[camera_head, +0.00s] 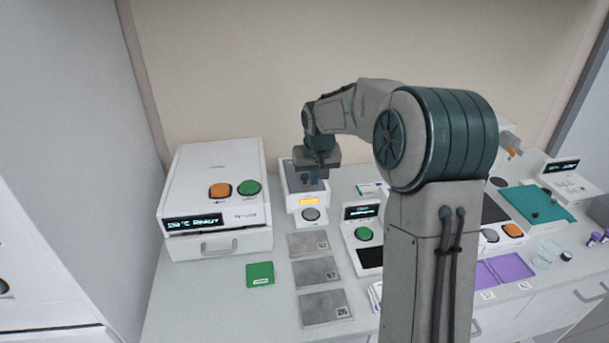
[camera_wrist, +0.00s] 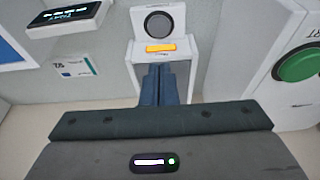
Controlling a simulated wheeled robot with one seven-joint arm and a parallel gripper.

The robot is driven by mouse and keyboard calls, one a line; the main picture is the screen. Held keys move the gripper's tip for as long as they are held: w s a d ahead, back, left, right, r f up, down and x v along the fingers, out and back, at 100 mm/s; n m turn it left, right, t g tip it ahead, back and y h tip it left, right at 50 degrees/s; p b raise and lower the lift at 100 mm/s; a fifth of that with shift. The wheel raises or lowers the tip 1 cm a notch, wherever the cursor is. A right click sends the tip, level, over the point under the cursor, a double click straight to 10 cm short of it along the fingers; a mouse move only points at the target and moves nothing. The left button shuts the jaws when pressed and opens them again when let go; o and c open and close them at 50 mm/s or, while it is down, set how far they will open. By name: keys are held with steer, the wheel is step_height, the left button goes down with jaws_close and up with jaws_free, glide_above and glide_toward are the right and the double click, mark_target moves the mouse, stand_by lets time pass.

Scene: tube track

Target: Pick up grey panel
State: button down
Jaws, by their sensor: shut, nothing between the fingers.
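Three square grey panels lie flat in a column on the table in the head view: a far one (camera_head: 308,243), a middle one (camera_head: 317,272) and a near one (camera_head: 325,307). The wrist view shows the blue fingers (camera_wrist: 159,72) together and empty, in front of this device (camera_wrist: 183,17). The panels do not show in the wrist view.
A large white machine (camera_head: 215,170) with orange and green buttons stands at left. A green square (camera_head: 260,274) lies left of the panels. A white device (camera_head: 362,212) with a green button stands right of them. My arm hides part of the table.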

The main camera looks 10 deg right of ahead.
steer(key=c, duration=1.6)
jaws_free()
steer(key=shift+w, duration=0.1)
steer(key=o, duration=0.5)
steer(key=shift+w+d+r+m, duration=0.15)
steer(key=shift+w+m, duration=0.1)
steer(key=shift+m, duration=0.15)
steer(key=shift+o, duration=0.4)
steer(key=w+d+r+m+g+y+p, duration=0.1)
steer(key=w+d+m, duration=0.1)
steer(key=w+m, duration=0.4)
steer(key=m, duration=0.2)
steer(key=shift+d+r+m+y, duration=0.15)
steer(key=shift+r+m+y, duration=0.15)
steer(key=shift+r+m, duration=0.1)
steer(key=m+g+y+p, duration=0.1)
steer(key=m+y+p, duration=0.15)
steer(key=m, duration=0.85)
glide_above(306, 175)
steer(key=d, duration=0.2)
steer(key=f, duration=0.4)
steer(key=shift+s+f, duration=0.25)
steer(key=shift+f, duration=0.1)
steer(key=shift+p+x, duration=0.95)
steer(key=shift+x, duration=2.15)
